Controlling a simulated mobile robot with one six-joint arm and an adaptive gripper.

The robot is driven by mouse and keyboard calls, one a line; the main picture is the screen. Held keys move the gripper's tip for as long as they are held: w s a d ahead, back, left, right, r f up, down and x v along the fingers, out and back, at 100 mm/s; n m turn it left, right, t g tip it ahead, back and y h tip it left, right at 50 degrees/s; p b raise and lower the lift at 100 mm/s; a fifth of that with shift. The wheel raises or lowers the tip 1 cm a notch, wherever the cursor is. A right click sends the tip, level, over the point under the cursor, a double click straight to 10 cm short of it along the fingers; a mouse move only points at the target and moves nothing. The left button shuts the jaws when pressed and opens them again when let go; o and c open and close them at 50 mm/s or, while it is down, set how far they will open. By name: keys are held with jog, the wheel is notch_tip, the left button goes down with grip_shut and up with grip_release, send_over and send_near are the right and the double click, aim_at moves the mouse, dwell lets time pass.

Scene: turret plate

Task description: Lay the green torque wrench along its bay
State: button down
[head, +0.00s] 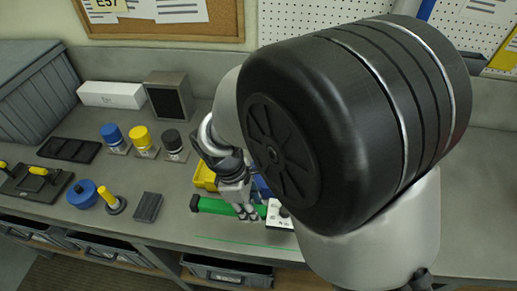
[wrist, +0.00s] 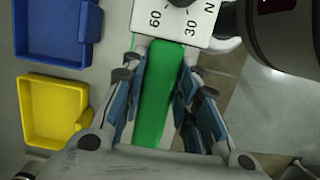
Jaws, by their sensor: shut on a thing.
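The green torque wrench (head: 218,206) lies roughly level across the bench front in the head view, with a dark left end. My gripper (head: 246,214) is shut on its green body. In the wrist view the green body (wrist: 157,95) runs between the two fingers. A white plate (head: 279,214) with a dark knob adjoins its right end; in the wrist view this plate (wrist: 175,20) shows 60, 30 and N. A thin green line (head: 250,245) marks the bench in front of the wrench. Whether the wrench touches the bench is unclear.
A yellow bin (wrist: 52,110) and a blue bin (wrist: 52,38) stand close beside my gripper. My arm hides the bench on the right.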

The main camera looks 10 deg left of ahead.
jog(key=shift+a+b+x, duration=0.25)
jog(key=shift+x, duration=0.8)
jog(key=shift+a+b+x, duration=0.25)
jog(key=shift+x, duration=0.8)
jog(key=shift+a+b+x, duration=0.25)
jog(key=shift+x, duration=0.8)
jog(key=shift+f, duration=0.25)
jog(key=c, duration=1.2)
grip_release()
jog(key=shift+c, duration=0.2)
jog(key=p+v, duration=0.3)
jog(key=v, duration=0.9)
jog(key=shift+r, duration=0.1)
jog(key=shift+d+r, duration=0.15)
jog(key=d+r+m+y, duration=0.1)
jog(key=d+r+m, duration=0.3)
jog(key=d+r, duration=0.2)
jog(key=s+d+r+m+t+y, duration=0.1)
jog(key=s+d+r+m+t, duration=0.1)
jog(key=s+d+r+m, duration=0.2)
jog(key=s+d+r+m+t, duration=0.2)
jog(key=s+d+r+m, duration=0.2)
jog(key=d+m, duration=0.6)
jog(key=s+d, duration=0.2)
jog(key=d, duration=0.1)
jog(key=shift+s+d+r+t+y, duration=0.2)
jog(key=shift+s+d+t+y, duration=0.1)
jog(key=shift+d+y, duration=0.1)
